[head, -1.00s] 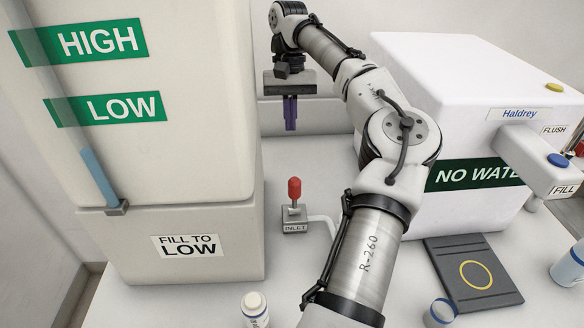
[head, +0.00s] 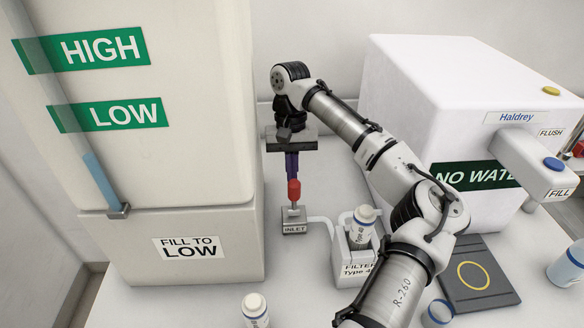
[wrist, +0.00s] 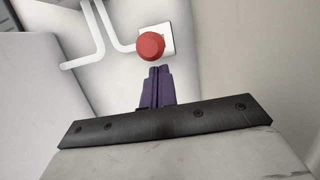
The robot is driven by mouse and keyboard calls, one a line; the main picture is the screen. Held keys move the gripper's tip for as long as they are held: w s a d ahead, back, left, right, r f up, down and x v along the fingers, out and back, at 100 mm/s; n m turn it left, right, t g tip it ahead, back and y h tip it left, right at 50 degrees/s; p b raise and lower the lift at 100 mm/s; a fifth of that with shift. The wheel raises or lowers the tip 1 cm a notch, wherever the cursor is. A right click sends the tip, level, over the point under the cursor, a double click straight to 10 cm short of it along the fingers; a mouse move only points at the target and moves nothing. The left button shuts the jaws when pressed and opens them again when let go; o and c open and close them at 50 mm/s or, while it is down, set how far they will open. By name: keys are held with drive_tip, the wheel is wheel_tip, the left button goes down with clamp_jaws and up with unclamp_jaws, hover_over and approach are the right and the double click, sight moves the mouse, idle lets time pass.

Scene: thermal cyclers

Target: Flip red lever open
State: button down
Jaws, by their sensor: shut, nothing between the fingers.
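The red lever (head: 294,191) stands upright on a small grey base labelled INLET (head: 294,228), beside the large white tank. In the wrist view the red lever top (wrist: 150,46) is seen from above, just beyond the fingertips. My gripper (head: 292,174) has purple fingers pointing down, closed together with nothing between them. In the head view the fingertips are behind the lever's top and partly hidden by it. The wrist view also shows the closed fingers (wrist: 160,72) close to the lever; I cannot tell whether they touch it.
The white tank (head: 165,190), labelled FILL TO LOW, stands left of the lever. A filter holder (head: 360,268) with a bottle (head: 362,229) is to the right. The Haldrey machine (head: 450,100) stands behind it. A white-capped bottle (head: 255,308) is at the front.

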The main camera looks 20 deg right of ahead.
drive_tip(key=shift+s, duration=0.2)
drive_tip(key=shift+f, duration=0.15)
drive_tip(key=shift+s+a+t+b, duration=0.15)
drive_tip(key=shift+s+t+b, duration=0.15)
drive_tip(key=shift+t+b, duration=0.5)
